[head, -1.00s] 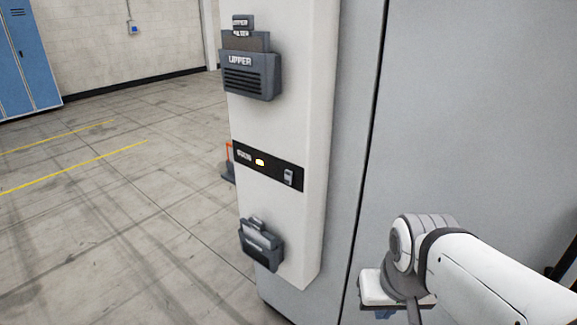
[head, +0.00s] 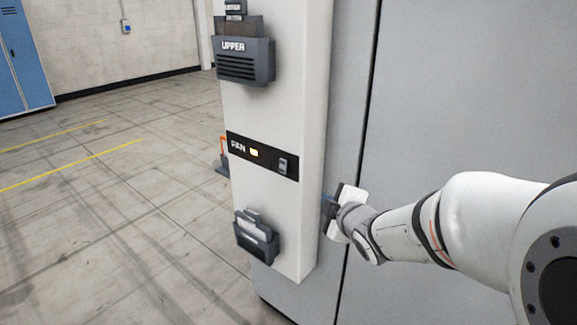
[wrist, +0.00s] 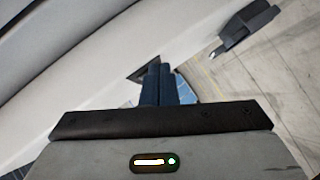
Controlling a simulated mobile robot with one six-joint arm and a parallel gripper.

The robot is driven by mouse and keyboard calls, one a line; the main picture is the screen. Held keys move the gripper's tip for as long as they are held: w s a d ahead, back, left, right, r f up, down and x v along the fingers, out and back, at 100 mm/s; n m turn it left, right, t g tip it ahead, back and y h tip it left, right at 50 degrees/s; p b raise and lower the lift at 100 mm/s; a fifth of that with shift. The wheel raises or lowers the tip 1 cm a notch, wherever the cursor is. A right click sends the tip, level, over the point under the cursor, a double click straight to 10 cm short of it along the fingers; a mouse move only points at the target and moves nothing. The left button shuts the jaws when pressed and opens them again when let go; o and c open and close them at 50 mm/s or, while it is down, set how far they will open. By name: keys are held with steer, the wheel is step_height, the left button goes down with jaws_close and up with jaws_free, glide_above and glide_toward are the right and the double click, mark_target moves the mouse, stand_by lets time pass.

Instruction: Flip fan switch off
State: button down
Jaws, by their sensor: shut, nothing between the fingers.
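The black fan panel (head: 240,147) is on the white column, marked "FAN", with a lit yellow light (head: 254,152). The fan switch (head: 283,166) is a small grey rocker at the panel's right end; its position is too small to tell. My gripper (head: 328,206) is right of the column's side, lower than the switch and apart from it in the head view. In the wrist view its dark fingers (wrist: 157,82) are together and empty. A dark patch (wrist: 143,69) shows behind the fingertips, perhaps part of the panel; the switch is not visible there.
A dark holder marked "UPPER" (head: 243,62) juts out above the panel. Another holder (head: 256,237) with cards juts out below it; one holder (wrist: 245,27) also shows in the wrist view. A grey cabinet wall (head: 450,90) stands to the right. Open floor (head: 110,230) lies left.

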mark_target(283, 166)
steer(key=a+n+y, duration=0.6)
steer(key=a+n, duration=0.1)
steer(key=shift+r+n+y+b, duration=0.3)
steer(key=shift+r+n+b, duration=0.1)
steer(key=shift+r, duration=0.05)
steer(key=shift+w, duration=0.1)
steer(key=shift+w+a+f+p, duration=0.15)
steer(key=shift+w+a+p, duration=0.45)
steer(key=shift+w, duration=1.25)
steer(key=shift+w+a+f+p, duration=0.2)
steer(key=shift+w+a+p, duration=0.35)
steer(key=shift+w, duration=1.25)
steer(key=shift+w+a+f+p, duration=0.15)
steer(key=shift+w+a+p, duration=0.45)
steer(key=shift+w, duration=1.25)
steer(key=shift+a+f+b, duration=0.1)
steer(key=shift+b, duration=0.3)
